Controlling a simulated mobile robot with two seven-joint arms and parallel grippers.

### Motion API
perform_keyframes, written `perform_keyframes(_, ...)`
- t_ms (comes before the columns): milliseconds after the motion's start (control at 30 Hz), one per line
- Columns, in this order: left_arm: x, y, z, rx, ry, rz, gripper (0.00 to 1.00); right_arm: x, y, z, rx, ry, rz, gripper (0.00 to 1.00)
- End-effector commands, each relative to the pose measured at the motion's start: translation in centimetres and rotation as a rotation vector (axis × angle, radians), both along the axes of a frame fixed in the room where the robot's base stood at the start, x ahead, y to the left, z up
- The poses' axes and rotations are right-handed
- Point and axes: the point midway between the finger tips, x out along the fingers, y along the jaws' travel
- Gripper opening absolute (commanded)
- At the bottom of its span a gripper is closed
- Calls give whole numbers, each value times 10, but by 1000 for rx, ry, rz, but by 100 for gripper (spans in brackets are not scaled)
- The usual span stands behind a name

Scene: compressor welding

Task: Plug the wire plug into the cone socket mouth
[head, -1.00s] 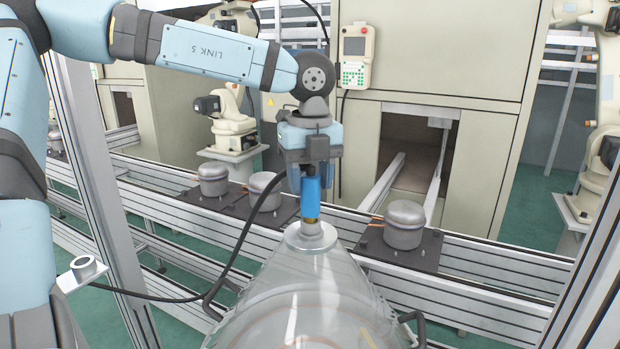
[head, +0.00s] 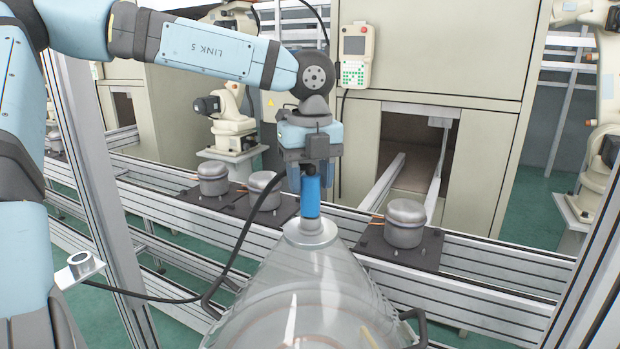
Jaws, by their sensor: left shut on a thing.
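The wire plug (head: 310,197) is a blue cylinder held upright with a black cable at its top. My left gripper (head: 309,172) is shut on its upper part and points straight down. The clear cone (head: 300,285) stands below, with its socket mouth (head: 310,229) in a pale collar at the top. The plug's lower end meets the mouth, and its tip is hidden from view. How deep it sits cannot be told. My right gripper is not in view.
The black cable (head: 232,262) loops from the plug down to the left, near a small ring holder (head: 81,263). Grey compressors (head: 404,222) stand on a rail conveyor behind the cone. A metal frame post (head: 95,170) stands at the left.

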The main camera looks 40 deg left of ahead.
Motion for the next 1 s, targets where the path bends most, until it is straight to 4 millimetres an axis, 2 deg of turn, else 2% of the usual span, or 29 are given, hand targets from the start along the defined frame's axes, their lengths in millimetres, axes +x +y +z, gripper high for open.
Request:
perform_keyframes(800, 0, 0, -2, 0, 1, -5, 12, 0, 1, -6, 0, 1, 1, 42)
perform_keyframes(867, 0, 0, -3, 0, 1, -34, 12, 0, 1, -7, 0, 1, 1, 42)
perform_keyframes(1000, 0, -1, -5, -1, 1, -213, 12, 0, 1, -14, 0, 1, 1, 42)
